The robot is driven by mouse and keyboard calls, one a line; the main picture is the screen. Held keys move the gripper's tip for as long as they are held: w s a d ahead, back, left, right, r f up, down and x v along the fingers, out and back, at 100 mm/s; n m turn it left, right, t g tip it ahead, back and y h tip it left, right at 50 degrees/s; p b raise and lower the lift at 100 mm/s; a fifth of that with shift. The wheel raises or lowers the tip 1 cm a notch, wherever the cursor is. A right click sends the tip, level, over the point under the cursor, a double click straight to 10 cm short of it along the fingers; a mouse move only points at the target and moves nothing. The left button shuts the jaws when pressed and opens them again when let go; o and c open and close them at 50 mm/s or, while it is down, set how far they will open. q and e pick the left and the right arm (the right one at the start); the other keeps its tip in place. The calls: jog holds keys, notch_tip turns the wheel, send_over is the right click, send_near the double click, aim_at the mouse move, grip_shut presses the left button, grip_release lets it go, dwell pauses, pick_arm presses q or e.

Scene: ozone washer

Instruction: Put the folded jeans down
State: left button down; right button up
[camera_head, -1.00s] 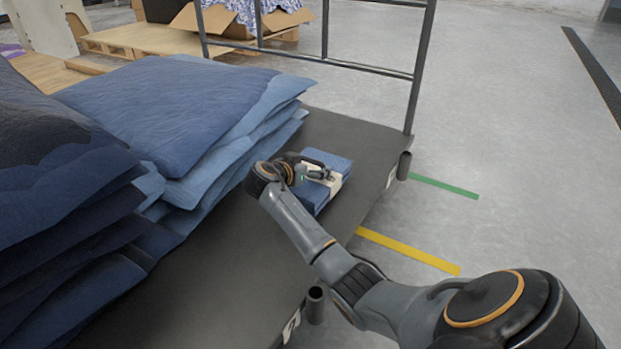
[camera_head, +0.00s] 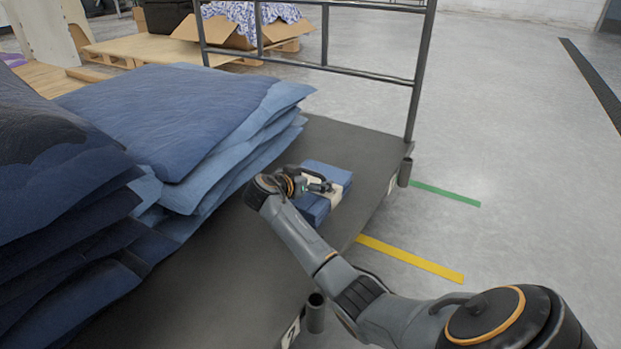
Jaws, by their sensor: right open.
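The folded jeans (camera_head: 333,172) are a small blue bundle with a pale band around the middle. They rest on the dark deck of the cart (camera_head: 235,262), near its right edge. My right gripper (camera_head: 323,188) is open at the band, over the top of the bundle. Its fingers are small and partly hidden, so I cannot tell whether they touch the jeans. My right wrist covers part of the bundle's left side. My left gripper is out of view.
Large stacks of blue denim (camera_head: 180,115) fill the cart's left side. A grey rail frame (camera_head: 370,73) stands at its far end. Bare deck lies between the stacks and the bundle. Behind are a pallet (camera_head: 135,45) and an open cardboard box (camera_head: 215,30).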

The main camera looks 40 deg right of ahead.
jog(key=p+v, duration=0.7)
jog(key=v, duration=0.4)
jog(key=shift+r, duration=0.25)
jog(key=shift+a+r, duration=0.1)
jog(key=shift+a, duration=0.4)
